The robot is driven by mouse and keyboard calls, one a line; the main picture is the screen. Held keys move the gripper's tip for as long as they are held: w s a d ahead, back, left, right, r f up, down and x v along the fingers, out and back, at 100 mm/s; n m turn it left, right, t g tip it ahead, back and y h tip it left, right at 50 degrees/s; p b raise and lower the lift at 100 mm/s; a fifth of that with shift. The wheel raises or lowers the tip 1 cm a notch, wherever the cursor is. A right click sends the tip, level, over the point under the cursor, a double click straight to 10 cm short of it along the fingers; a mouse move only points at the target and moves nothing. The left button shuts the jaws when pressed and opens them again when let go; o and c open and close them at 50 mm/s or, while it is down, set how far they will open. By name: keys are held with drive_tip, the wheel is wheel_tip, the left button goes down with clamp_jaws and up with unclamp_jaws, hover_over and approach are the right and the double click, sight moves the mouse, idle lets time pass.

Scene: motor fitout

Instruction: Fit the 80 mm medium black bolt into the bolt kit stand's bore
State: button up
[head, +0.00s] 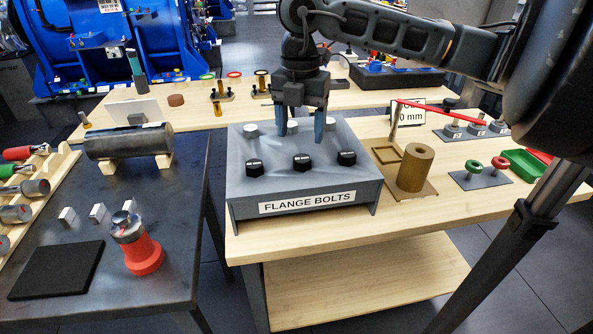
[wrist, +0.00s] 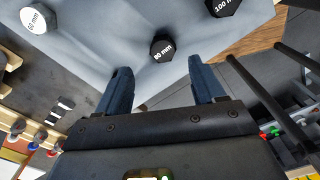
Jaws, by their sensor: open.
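The grey flange bolts box (head: 240,190) holds a front row of black hex-headed bolts and a back row of pale ones. The middle black bolt (head: 302,161) stands upright in its top. In the wrist view a black bolt marked 80 mm (wrist: 162,47) shows just beyond the gap between my fingertips, touching neither. My gripper (head: 301,130) is open and empty, pointing down over the box; its fingers also show in the wrist view (wrist: 160,72).
A black bolt marked 100 mm (wrist: 223,6) and a pale-topped bolt (wrist: 37,18) stand nearby. A brown cylinder (head: 415,168) stands right of the box. A small plate (head: 480,178) with red and green rings lies farther right. A dark bench (head: 185,220) is at left.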

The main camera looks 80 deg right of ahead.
sight(303, 156)
drive_tip(key=shift+s+d+f+p, duration=0.15)
drive_tip(key=shift+f+p, duration=0.25)
drive_tip(key=shift+f, duration=1.15)
drive_tip(key=shift+s+d+f+p, duration=0.1)
drive_tip(key=shift+f+p, duration=0.25)
drive_tip(key=shift+f, duration=1.15)
clamp_jaws()
